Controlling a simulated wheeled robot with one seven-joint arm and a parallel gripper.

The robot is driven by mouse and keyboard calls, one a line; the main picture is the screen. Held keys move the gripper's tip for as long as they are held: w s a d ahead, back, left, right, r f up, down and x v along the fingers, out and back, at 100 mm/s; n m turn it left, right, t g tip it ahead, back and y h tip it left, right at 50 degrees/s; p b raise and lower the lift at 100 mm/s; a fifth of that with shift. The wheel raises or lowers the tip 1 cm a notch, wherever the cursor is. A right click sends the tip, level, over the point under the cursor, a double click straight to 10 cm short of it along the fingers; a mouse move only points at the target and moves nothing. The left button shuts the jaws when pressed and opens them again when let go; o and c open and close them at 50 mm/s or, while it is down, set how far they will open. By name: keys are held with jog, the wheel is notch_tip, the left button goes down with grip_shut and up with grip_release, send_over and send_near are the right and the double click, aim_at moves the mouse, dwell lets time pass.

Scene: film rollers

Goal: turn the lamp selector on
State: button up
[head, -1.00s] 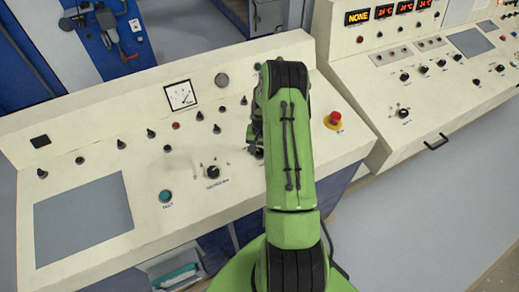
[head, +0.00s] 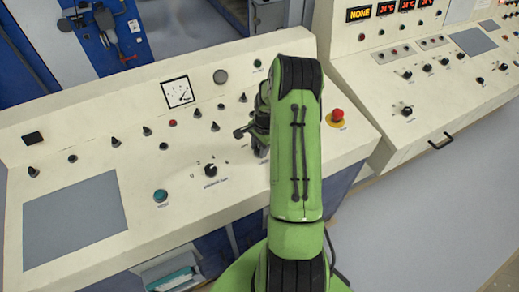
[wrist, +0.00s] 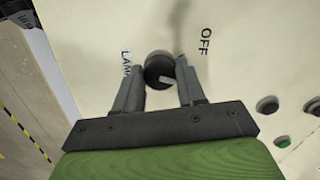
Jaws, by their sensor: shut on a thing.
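The lamp selector (wrist: 158,68) is a round black knob on the cream panel in the wrist view. The word LAMP is printed to its left and OFF to its upper right. A pale mark shows on the knob's lower right side. My gripper (wrist: 160,88) has one finger on each side of the knob and is shut on it. In the head view my gripper (head: 257,138) is down at the panel, partly covered by my green arm, and the knob there is mostly hidden.
A red emergency button (head: 337,115) stands right of my arm. Another black selector (head: 211,170) and a teal button (head: 160,196) are to the left on the panel. A second console (head: 440,85) stands at the right.

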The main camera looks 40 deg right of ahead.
jog(key=shift+m+b, duration=0.4)
jog(key=shift+m, duration=1.2)
jog(key=o, duration=1.1)
jog(key=shift+c, duration=0.2)
notch_tip(320, 180, up, 16)
jog(key=s+p, duration=0.1)
jog(key=s, duration=0.1)
jog(key=shift+d+f, duration=0.15)
jog(key=shift+d, duration=0.2)
